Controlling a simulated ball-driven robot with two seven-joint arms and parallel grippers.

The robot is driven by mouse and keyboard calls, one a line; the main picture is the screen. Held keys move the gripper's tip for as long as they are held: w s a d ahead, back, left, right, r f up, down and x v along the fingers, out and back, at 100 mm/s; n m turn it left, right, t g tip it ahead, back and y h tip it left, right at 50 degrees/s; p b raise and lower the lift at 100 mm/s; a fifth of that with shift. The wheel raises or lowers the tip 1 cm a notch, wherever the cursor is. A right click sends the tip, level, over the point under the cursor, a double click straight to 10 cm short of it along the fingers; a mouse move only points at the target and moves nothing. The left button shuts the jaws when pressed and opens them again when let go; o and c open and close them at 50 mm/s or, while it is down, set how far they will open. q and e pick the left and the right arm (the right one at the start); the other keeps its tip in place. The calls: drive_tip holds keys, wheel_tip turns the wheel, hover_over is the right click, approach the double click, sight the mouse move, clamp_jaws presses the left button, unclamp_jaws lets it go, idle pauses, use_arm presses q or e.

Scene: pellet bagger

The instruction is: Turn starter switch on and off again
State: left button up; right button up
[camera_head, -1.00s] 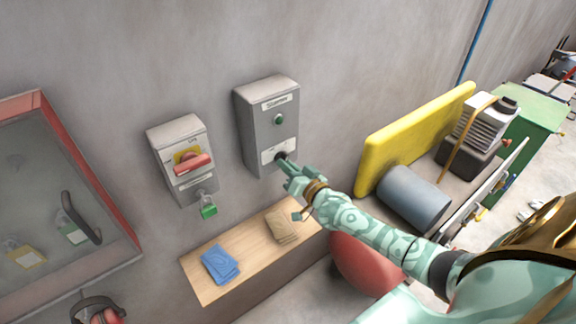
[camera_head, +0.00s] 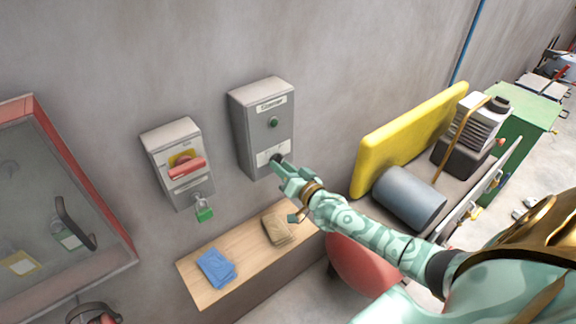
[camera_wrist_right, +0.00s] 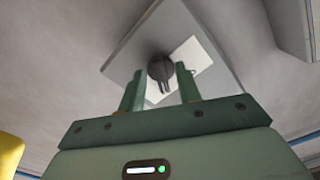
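The grey starter box (camera_head: 245,135) is fixed to the wall, with a label on top and a green round light or button (camera_head: 273,122). Its dark rotary switch (camera_head: 277,159) sits on a white plate low on the front. In the right wrist view the black knob (camera_wrist_right: 161,68) lies just beyond and between the two fingers. My right gripper (camera_head: 287,172) is in front of the switch. It also shows in the right wrist view (camera_wrist_right: 158,88), its fingers open with gaps to the knob. My left gripper is not in view.
A second grey box with a red handle (camera_head: 187,168) and green padlock (camera_head: 205,214) hangs left of the starter. A wooden shelf (camera_head: 205,290) with blue and tan cloths is below. A yellow panel (camera_head: 405,140) stands at right. A red-framed case (camera_head: 85,180) is at far left.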

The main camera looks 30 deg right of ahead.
drive_tip(key=s+d, duration=0.1)
drive_tip(key=s, duration=1.5)
drive_tip(key=shift+d, duration=0.15)
drive_tip(key=shift+s, duration=0.1)
